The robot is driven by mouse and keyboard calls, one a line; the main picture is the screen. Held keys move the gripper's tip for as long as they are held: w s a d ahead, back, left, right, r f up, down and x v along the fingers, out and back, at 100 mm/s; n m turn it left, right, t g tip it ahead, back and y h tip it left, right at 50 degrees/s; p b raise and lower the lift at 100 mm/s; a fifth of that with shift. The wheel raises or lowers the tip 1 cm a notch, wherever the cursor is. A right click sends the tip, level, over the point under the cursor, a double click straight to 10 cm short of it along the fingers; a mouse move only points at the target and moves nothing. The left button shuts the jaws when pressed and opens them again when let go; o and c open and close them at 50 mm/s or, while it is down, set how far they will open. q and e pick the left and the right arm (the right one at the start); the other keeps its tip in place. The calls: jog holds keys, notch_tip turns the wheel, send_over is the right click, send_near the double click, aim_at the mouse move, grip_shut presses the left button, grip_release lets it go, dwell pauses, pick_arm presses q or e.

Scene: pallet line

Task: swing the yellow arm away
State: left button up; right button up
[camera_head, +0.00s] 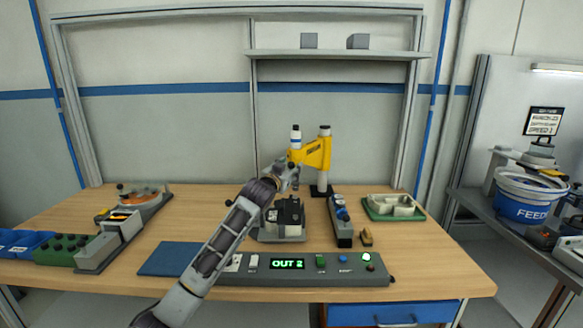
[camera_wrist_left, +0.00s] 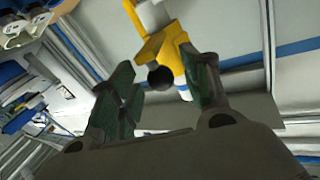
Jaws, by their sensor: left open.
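The yellow arm (camera_head: 318,153) sticks out to the left from a grey upright post (camera_head: 324,178) at the back middle of the table. A white and dark cylinder (camera_head: 296,138) stands at its free end. My left gripper (camera_head: 291,168) is open just below that free end. In the left wrist view, the yellow arm (camera_wrist_left: 168,42) crosses above and between the green-padded fingers of my left gripper (camera_wrist_left: 163,88). A dark round end (camera_wrist_left: 160,77) shows between the fingers; I cannot tell whether they touch it. My right gripper is not in view.
A grey and black device (camera_head: 286,222) stands below the free end. A grey block with a blue part (camera_head: 343,228) and a green tray (camera_head: 393,208) are to the right. A control panel (camera_head: 318,278) reading OUT 2 lies in front. A shelf (camera_head: 335,54) hangs above.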

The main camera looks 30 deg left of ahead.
pick_arm(q)
jog(key=shift+w+a, duration=0.2)
jog(key=shift+w, duration=0.8)
grip_shut()
